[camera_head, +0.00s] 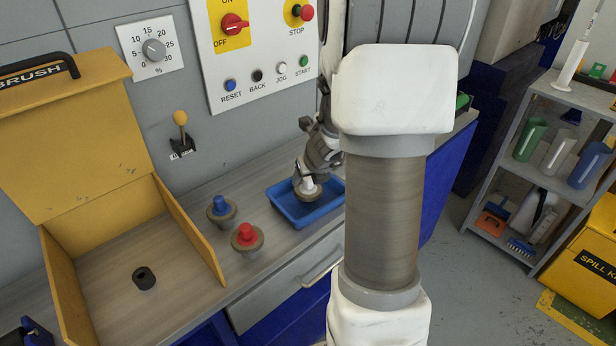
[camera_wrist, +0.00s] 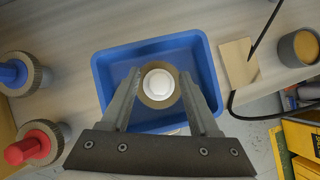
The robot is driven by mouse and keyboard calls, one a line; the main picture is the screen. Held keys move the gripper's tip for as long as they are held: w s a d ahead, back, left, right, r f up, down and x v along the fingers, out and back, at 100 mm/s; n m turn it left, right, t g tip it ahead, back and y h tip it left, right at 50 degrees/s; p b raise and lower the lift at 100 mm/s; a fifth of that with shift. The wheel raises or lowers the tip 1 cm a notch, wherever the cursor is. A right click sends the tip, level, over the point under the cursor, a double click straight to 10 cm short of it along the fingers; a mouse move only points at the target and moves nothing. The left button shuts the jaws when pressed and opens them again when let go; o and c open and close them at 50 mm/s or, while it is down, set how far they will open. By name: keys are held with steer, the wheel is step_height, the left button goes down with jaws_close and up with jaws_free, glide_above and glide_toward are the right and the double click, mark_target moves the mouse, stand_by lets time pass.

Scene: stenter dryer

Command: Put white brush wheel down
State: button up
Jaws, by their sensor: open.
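The white brush wheel (camera_wrist: 158,84) sits in the blue tray (camera_wrist: 105,72), with its white knob up and a brown brush rim around it. In the head view the white brush wheel (camera_head: 308,186) also shows inside the blue tray (camera_head: 285,207), partly hidden by my wrist. My gripper (camera_wrist: 160,92) is open above it, with one finger on each side of the wheel and gaps between. The blue brush wheel (camera_head: 221,209) and the red brush wheel (camera_head: 247,237) stand on the bench left of the tray.
The yellow brush box (camera_head: 192,236) has its lid up, with a small black ring (camera_head: 144,278) inside. A control panel (camera_head: 262,45) is on the wall behind. In the wrist view a wooden block (camera_wrist: 238,64) and a grey cup (camera_wrist: 300,48) lie right of the tray.

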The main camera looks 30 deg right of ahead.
steer(key=p+v, duration=0.6)
steer(key=v, duration=0.5)
steer(key=shift+r, duration=0.35)
steer(key=shift+s, duration=0.1)
steer(key=s+a+r+n+y, duration=0.1)
steer(key=a+r+n+y, duration=0.1)
steer(key=a+r+n, duration=0.5)
steer(key=s+a+r+n+y, duration=0.1)
steer(key=s+a+r+n, duration=0.15)
steer(key=a+n, duration=0.9)
steer(key=s+r+n, duration=0.2)
steer(key=s+n, duration=0.3)
steer(key=n, duration=0.5)
steer(key=s+a+r+n+h, duration=0.1)
steer(key=s+r+n, duration=0.2)
steer(key=n, duration=0.7)
steer(key=s, duration=0.2)
steer(key=shift+s+a+g, duration=0.3)
steer(key=shift+s+g, duration=0.1)
